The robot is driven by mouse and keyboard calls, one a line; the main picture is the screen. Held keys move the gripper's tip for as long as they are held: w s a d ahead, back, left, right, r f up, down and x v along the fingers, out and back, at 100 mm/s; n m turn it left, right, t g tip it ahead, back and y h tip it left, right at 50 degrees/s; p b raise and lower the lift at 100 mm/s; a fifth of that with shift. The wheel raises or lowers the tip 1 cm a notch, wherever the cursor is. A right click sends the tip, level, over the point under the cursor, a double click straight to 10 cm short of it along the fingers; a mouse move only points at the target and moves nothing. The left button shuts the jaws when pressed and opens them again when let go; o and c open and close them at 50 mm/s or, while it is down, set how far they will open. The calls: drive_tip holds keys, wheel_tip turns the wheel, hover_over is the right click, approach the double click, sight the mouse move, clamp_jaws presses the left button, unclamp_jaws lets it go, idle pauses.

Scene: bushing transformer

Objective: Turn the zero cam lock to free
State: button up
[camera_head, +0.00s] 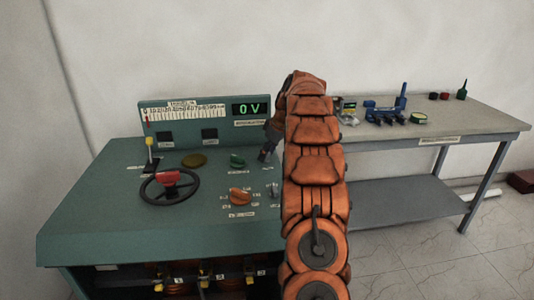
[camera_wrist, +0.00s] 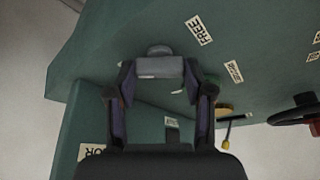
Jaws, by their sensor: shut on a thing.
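The zero cam lock, as far as I can tell, is the grey knob (camera_wrist: 160,67) between my fingertips in the wrist view. Its bar lies across the picture from finger to finger. My gripper (camera_wrist: 158,78) is shut on it, one finger at each end. A FREE label (camera_wrist: 199,30) is on the green panel, up and right of the knob. In the head view my gripper (camera_head: 267,150) is at the console's back right, partly behind my orange arm. The knob is hidden there.
The green console (camera_head: 110,215) carries a red-hubbed handwheel (camera_head: 190,197), an orange knob (camera_head: 240,195), a green knob (camera_head: 237,161) and a yellow-tipped lever (camera_head: 149,146). The display (camera_head: 250,109) reads 0 V. A grey table (camera_head: 470,122) with small parts stands to the right.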

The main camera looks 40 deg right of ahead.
drive_tip(key=m+h, duration=0.1)
drive_tip(key=m, duration=0.1)
drive_tip(key=m+b, duration=0.1)
drive_tip(key=m, duration=0.2)
drive_tip(key=shift+a+h, duration=0.15)
drive_tip(key=shift+h, duration=0.25)
drive_tip(key=m+h, duration=0.1)
drive_tip(key=m, duration=0.1)
drive_tip(key=m+h, duration=0.1)
drive_tip(key=m, duration=0.2)
drive_tip(key=shift+m+g+b, duration=0.3)
drive_tip(key=shift+b, duration=0.1)
drive_tip(key=o, duration=1.2)
drive_tip(key=shift+c, duration=0.2)
drive_tip(key=v, duration=1.2)
